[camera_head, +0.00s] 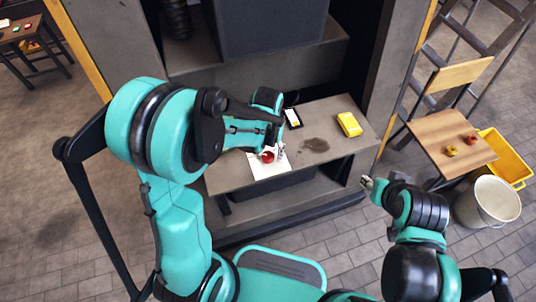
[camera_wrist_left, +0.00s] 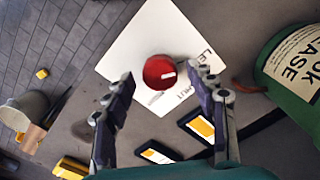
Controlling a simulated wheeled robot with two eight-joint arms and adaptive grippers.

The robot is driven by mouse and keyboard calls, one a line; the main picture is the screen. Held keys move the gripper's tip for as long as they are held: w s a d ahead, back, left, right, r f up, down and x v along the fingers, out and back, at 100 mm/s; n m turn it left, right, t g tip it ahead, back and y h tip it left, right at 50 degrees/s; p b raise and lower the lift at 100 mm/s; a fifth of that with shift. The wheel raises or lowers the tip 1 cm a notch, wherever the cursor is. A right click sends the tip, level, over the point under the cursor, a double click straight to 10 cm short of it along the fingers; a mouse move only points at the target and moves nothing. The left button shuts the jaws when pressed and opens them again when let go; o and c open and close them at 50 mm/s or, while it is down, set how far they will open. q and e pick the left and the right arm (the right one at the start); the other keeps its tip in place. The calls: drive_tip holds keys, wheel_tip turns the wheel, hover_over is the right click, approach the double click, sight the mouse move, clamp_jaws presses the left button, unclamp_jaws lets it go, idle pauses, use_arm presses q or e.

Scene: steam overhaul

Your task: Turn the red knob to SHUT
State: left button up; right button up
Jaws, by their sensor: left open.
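The red knob (camera_head: 267,156) sits on a white plate (camera_head: 268,171) on the grey bench. In the left wrist view the round red knob (camera_wrist_left: 158,68) has a white mark pointing right, and the white plate (camera_wrist_left: 126,62) carries dark lettering, partly hidden, along its right and lower edge. My left gripper (camera_wrist_left: 160,76) is open, with one finger on each side of the knob in that view; contact cannot be told. In the head view my left gripper (camera_head: 273,148) is over the knob and partly covers it. My right gripper (camera_head: 367,183) hangs empty off the bench's right side.
A green can (camera_wrist_left: 295,75) stands close to the right finger. Dark devices with yellow-white screens (camera_wrist_left: 198,128) lie nearby. A yellow box (camera_head: 349,124) and a dark stain (camera_head: 315,145) are on the bench's right. A wooden chair (camera_head: 440,130) and a white bucket (camera_head: 488,202) stand farther right.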

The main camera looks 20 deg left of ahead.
use_arm(q)
drive_tip(key=shift+f, duration=0.15)
drive_tip(key=c, duration=1.2)
drive_tip(key=shift+o, duration=0.2)
drive_tip(key=shift+m, duration=0.3)
drive_tip(key=m, duration=1.1)
drive_tip(key=shift+b, duration=0.35)
